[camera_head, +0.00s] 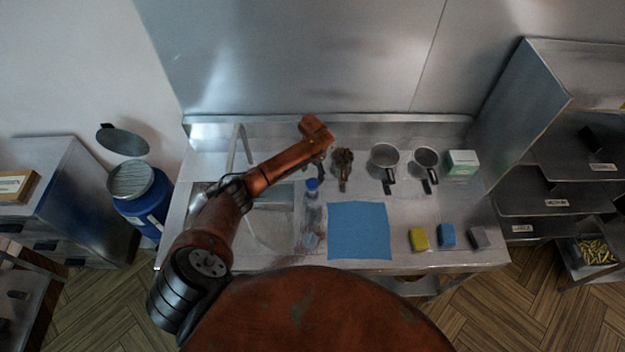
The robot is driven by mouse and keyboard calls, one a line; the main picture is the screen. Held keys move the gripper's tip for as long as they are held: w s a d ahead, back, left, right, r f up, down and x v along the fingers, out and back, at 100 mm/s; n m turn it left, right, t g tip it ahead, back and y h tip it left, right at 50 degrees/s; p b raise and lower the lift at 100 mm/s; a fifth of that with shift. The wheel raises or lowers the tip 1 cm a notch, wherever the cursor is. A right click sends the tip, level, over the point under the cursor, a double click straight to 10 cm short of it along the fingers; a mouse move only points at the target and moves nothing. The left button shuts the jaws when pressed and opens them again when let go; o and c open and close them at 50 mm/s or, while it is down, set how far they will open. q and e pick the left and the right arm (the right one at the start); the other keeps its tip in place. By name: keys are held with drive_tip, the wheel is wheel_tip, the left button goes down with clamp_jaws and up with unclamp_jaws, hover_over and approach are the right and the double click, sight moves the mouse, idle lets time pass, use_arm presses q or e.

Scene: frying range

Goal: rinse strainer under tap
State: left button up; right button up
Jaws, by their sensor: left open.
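Two round grey metal vessels with dark handles, strainers or pots, stand at the back of the steel counter: one (384,156) in the middle and one (425,160) to its right. I cannot tell which is the strainer. The tap (240,145) rises behind the sink (272,222) on the left, partly behind my left arm. My left gripper (321,172) is open and empty above the counter, just left of a brown bristly object with a handle (343,166). It is well left of both vessels. My right gripper is not in view.
A blue-capped clear bottle (312,192) stands beside the sink. A blue cloth (359,231) lies mid-counter. Yellow (419,239), blue (447,236) and grey (478,238) blocks lie at the front right. A green-and-white box (462,163) stands at the back right.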

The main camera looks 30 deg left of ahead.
sight(312, 183)
use_arm(q)
wheel_tip(312, 183, up, 6)
idle(0.7)
